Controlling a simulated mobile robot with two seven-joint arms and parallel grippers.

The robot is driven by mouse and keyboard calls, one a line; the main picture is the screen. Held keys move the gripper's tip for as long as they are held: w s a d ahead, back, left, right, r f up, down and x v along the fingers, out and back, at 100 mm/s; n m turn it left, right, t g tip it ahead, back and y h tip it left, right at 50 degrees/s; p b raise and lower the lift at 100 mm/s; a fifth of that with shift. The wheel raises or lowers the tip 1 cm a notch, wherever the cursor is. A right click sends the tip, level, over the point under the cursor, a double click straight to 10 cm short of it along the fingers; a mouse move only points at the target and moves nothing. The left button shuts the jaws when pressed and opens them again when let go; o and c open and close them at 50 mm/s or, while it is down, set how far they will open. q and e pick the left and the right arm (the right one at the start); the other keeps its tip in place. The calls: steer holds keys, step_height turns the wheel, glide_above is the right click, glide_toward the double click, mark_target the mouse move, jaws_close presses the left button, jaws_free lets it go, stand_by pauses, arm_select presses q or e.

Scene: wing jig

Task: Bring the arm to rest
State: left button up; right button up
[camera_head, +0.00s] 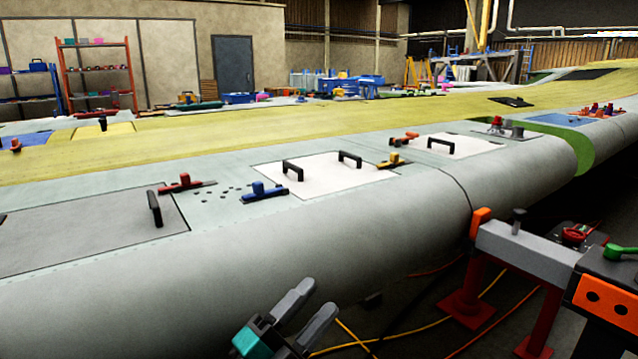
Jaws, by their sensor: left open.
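My left gripper (306,312) shows at the bottom middle of the head view, in front of the wing's rounded leading edge. Its two grey fingers are spread apart with nothing between them. It appears clear of the wing (240,260). Most of my left arm is outside the picture. My right gripper is not in view.
White panels with black handles (330,176) and a grey panel (80,230) lie on the wing. Red (185,183), blue (262,192) and yellow (393,161) clamps sit beside them. A grey beam on red supports (525,250) stands at right. Cables cross the floor.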

arm_select(q)
steer(key=s+a+f+n+y, duration=0.2)
steer(key=a+f+n+y, duration=0.25)
steer(key=f+n, duration=0.2)
steer(key=s+a+f+n+y, duration=0.2)
steer(key=a+f+n+y, duration=0.3)
steer(key=f, duration=0.3)
steer(key=s+a+f+n+g+y, duration=0.2)
steer(key=s+a+f+n, duration=0.1)
steer(key=s+f, duration=0.3)
steer(key=s+a+f+n+g+y, duration=0.3)
steer(key=s+a+f+n, duration=0.1)
steer(key=s+f+n, duration=0.2)
steer(key=shift+s+f+p, duration=0.35)
steer(key=shift+f, duration=0.4)
